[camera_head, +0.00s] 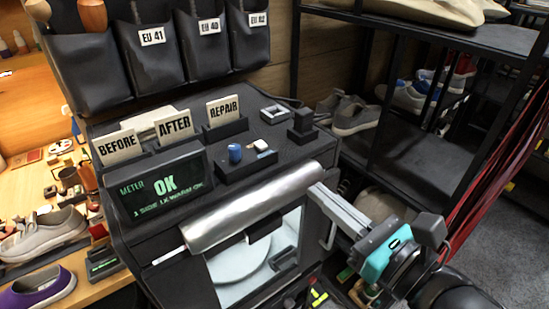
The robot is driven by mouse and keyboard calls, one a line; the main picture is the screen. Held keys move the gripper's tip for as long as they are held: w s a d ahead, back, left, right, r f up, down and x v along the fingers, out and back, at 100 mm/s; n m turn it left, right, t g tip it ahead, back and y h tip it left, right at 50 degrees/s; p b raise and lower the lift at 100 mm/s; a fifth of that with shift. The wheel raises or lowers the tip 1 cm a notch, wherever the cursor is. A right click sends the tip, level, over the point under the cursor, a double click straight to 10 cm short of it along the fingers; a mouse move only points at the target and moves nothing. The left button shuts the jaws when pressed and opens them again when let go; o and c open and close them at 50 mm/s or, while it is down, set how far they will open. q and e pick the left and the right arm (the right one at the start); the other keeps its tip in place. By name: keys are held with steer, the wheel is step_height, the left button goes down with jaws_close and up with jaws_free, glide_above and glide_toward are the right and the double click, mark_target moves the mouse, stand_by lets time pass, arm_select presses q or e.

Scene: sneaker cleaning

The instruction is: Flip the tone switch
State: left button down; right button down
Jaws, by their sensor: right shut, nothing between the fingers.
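A black cleaning machine (135,215) stands in the middle. Its top carries a small dark panel (240,170) with a blue knob (235,152) and a small white-and-orange piece (261,146). A black upright block (303,120) and a square pale frame (273,113) sit behind it. No label marks any of these as the tone switch, so I cannot tell which it is. My right gripper (318,191) comes in from the lower right, shut and empty. Its tips are at the machine's right side, near the end of the silver roll (255,208). My left gripper is out of view.
A meter screen (155,190) reads OK. Cards BEFORE (118,147), AFTER (174,126) and REPAIR (223,111) stand behind it. Labelled black pouches (150,65) hang above. A black shelf (425,155) with shoes stands right. A wooden bench with shoes (45,235) is left.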

mark_target(264, 147)
steer(key=shift+x, duration=6.25)
